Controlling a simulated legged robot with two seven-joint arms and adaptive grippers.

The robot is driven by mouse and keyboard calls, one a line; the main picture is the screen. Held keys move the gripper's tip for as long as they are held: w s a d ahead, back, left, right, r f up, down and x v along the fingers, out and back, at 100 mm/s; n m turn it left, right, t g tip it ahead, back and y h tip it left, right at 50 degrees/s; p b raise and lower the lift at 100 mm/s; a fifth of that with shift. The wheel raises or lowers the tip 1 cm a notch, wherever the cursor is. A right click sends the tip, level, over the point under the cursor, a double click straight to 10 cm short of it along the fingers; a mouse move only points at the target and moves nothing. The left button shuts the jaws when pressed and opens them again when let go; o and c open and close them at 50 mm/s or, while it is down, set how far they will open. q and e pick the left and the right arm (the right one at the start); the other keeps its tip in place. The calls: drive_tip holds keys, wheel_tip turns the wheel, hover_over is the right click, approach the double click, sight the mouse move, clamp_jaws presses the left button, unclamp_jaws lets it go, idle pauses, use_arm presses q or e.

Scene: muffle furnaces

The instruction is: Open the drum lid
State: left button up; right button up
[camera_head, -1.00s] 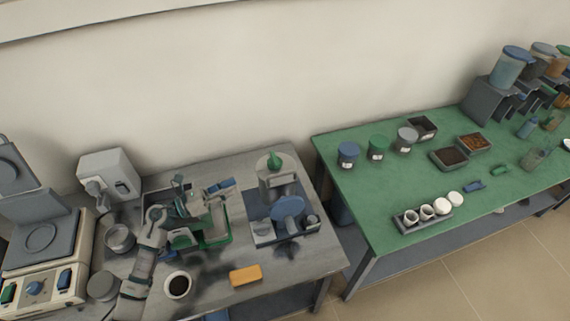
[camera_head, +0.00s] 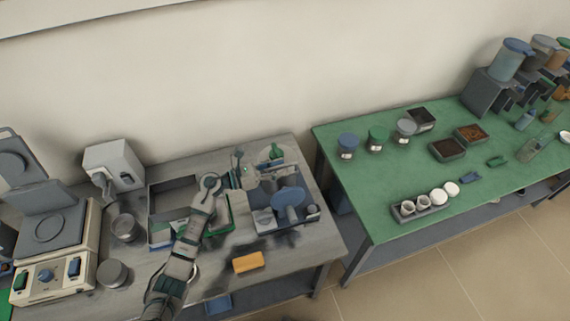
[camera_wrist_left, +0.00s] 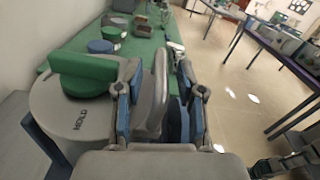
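The drum is a grey cylinder with a green handle on its flat top. In the head view its green handle (camera_head: 276,152) shows at the back of the right part of the grey bench, and my gripper partly covers the body. In the left wrist view the drum (camera_wrist_left: 72,128) stands at the left, with lettering on it and the green handle (camera_wrist_left: 84,74) on top. My left gripper (camera_head: 244,172) is beside the drum, to its left in the head view. In the left wrist view its blue-padded fingers (camera_wrist_left: 160,80) are apart, right of the handle, with grey and blue rounded shapes seen between them.
A tray with a blue round piece (camera_head: 288,198) stands in front of the drum. An orange block (camera_head: 248,262) lies near the bench edge. The green table (camera_head: 370,215) is at the right. A dark jointed part, possibly my right gripper, shows at the wrist view's lower right.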

use_arm(q)
drive_tip(key=shift+w+d, duration=0.3)
drive_tip(key=shift+d, duration=0.55)
drive_tip(key=shift+c, duration=0.4)
drive_tip(key=shift+d, duration=0.2)
clamp_jaws()
use_arm(e)
drive_tip(key=shift+d+r, duration=0.2)
use_arm(q)
drive_tip(key=shift+a, duration=0.15)
